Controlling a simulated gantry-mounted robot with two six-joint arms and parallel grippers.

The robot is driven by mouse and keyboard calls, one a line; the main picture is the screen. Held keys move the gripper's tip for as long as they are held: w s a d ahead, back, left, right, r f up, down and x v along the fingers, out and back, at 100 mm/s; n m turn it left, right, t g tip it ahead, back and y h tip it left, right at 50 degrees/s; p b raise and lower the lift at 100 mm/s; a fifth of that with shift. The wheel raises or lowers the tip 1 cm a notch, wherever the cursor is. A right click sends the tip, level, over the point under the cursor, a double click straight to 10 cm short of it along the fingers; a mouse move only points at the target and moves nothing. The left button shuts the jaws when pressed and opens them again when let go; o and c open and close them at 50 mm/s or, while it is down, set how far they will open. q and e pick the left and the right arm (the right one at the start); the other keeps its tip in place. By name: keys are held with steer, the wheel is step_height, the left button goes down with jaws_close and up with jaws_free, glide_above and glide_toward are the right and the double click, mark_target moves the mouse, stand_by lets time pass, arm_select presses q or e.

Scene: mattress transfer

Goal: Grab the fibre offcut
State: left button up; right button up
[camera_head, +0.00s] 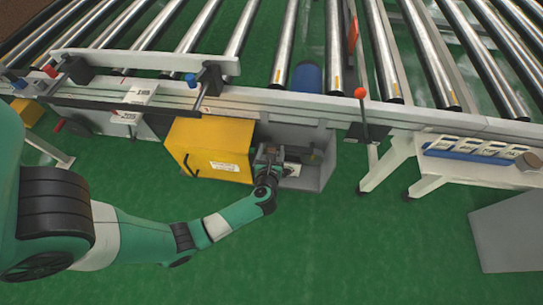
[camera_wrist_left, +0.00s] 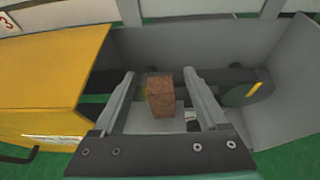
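The fibre offcut, a small brown rough block (camera_wrist_left: 160,95), stands in the grey open-topped bin (camera_wrist_left: 185,42) in the left wrist view. My left gripper (camera_wrist_left: 160,73) is open, with one finger on each side of the block and a visible gap to both. Whether the fingers are level with the block in height I cannot tell. In the head view my left gripper (camera_head: 268,158) reaches into the left part of the grey bin (camera_head: 318,172), and I cannot make out the block clearly there. My right gripper is not in view.
A yellow box (camera_head: 210,148) stands right beside the bin on the left. The roller conveyor (camera_head: 290,98) runs above and behind. A white side table (camera_head: 465,150) with a blue-edged rack stands to the right. The green floor in front is clear.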

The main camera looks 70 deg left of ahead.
arm_select(q)
jaws_close()
steer(key=shift+r+p, duration=0.45)
steer(key=shift+r, duration=0.05)
step_height(320, 180, up, 3)
steer(key=shift+f+p, duration=0.15)
steer(key=shift+p, duration=1.1)
steer(key=s+d+r+p, duration=0.5)
steer(key=s+r+p, duration=0.3)
steer(key=s, duration=0.5)
steer(key=shift+r+p, duration=0.4)
steer(key=shift+r, duration=0.25)
